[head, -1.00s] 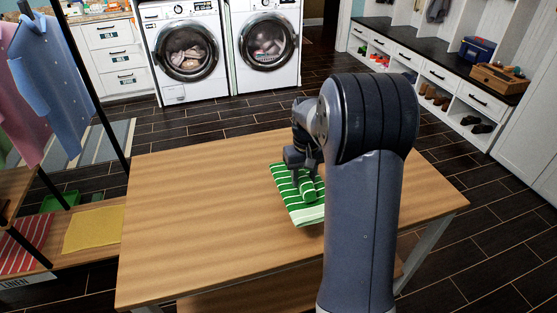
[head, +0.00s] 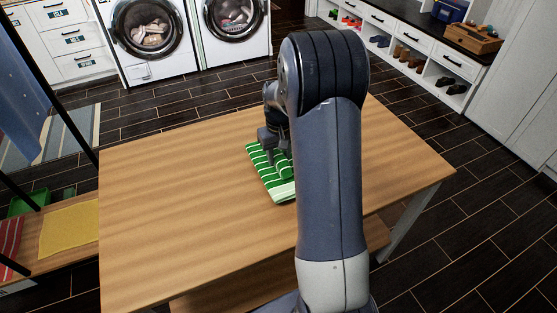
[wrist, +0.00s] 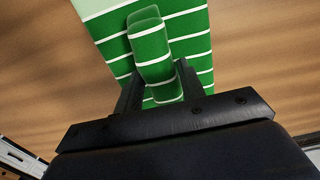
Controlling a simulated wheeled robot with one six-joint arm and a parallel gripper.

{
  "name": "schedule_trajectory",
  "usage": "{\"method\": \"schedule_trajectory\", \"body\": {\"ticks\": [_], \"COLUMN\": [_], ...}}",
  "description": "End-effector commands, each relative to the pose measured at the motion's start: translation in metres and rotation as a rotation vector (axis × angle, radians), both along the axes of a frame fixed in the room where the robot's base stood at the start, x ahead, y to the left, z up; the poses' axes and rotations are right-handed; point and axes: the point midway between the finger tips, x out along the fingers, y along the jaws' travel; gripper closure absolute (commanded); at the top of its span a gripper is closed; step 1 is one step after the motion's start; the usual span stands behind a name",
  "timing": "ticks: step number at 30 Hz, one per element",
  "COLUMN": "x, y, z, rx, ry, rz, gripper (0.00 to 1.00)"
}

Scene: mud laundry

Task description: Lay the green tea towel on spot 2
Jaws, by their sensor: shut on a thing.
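The green tea towel (head: 267,181) with white stripes lies on the wooden table, partly hidden behind my arm in the head view. In the wrist view the towel (wrist: 196,48) lies flat under my gripper, and a raised fold of it stands between the fingers. My gripper (wrist: 158,88) is shut on that fold; in the head view it (head: 279,158) is just above the towel. I see no marking that I can read as spot 2.
The wooden table (head: 170,210) is bare to the left of the towel. A low shelf at the left holds a yellow cloth (head: 68,229), a red striped cloth (head: 10,240) and a green item (head: 28,202). Washing machines (head: 150,35) and a shoe bench (head: 400,45) stand behind.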

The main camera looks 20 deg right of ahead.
Motion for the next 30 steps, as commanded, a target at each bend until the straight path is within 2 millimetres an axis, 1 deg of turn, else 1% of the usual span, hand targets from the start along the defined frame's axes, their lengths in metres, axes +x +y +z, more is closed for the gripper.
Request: {"method": "schedule_trajectory", "body": {"ticks": [1,3,5,13,16,17,24,30], "x": [-0.001,-0.001,0.0,0.0,0.0,0.0,0.0,0.0], "y": [0.0,0.0,0.0,0.0,0.0,0.0,0.0,0.0], "z": [-0.009,-0.019,-0.026,-0.028,-0.032,-0.031,-0.03,-0.03], "rx": [0.001,0.001,0.001,0.0,0.0,0.0,0.0,0.0], "ry": [0.006,0.005,0.003,0.001,0.001,0.001,0.001,0.001], "rz": [0.0,0.0,0.0,0.0,0.0,0.0,0.0,0.0], "gripper": [0.87,0.87,0.87,0.87,0.87,0.61,0.41,0.41]}}
